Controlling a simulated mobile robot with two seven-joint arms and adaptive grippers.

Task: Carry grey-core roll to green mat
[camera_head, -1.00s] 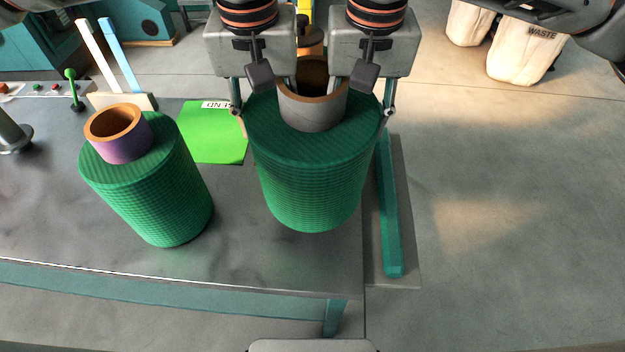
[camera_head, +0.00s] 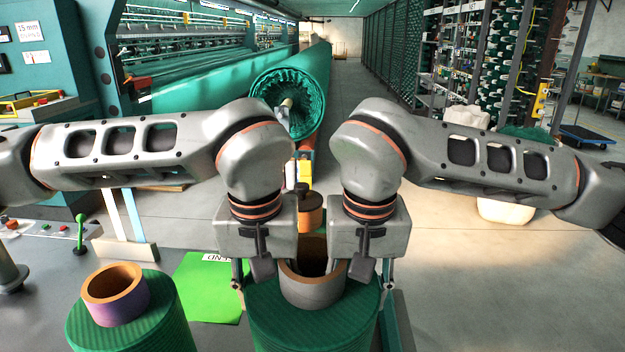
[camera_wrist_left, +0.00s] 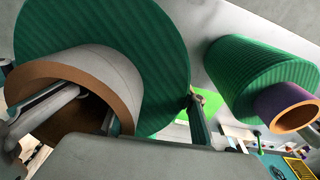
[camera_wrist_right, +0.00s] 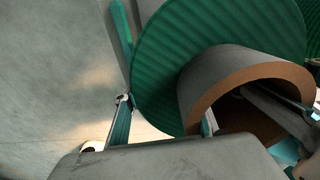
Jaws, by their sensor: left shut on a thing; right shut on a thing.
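The grey-core roll (camera_head: 312,325), green netting around a grey core (camera_head: 313,292), stands upright in the head view, its lower part cut off. My left gripper (camera_head: 268,270) is shut on the core's left side, and my right gripper (camera_head: 358,270) is shut on its right side. The core also shows in the left wrist view (camera_wrist_left: 112,72) and the right wrist view (camera_wrist_right: 225,75), with finger parts reaching inside it. The green mat (camera_head: 208,295) lies on the table left of the roll. Whether the roll touches the table cannot be told.
A purple-core roll (camera_head: 125,330) stands at the left, with the mat between the two rolls. A green-knobbed lever (camera_head: 81,235) and a white and blue upright pair (camera_head: 125,222) stand behind it. Open floor (camera_head: 470,290) lies right of the table.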

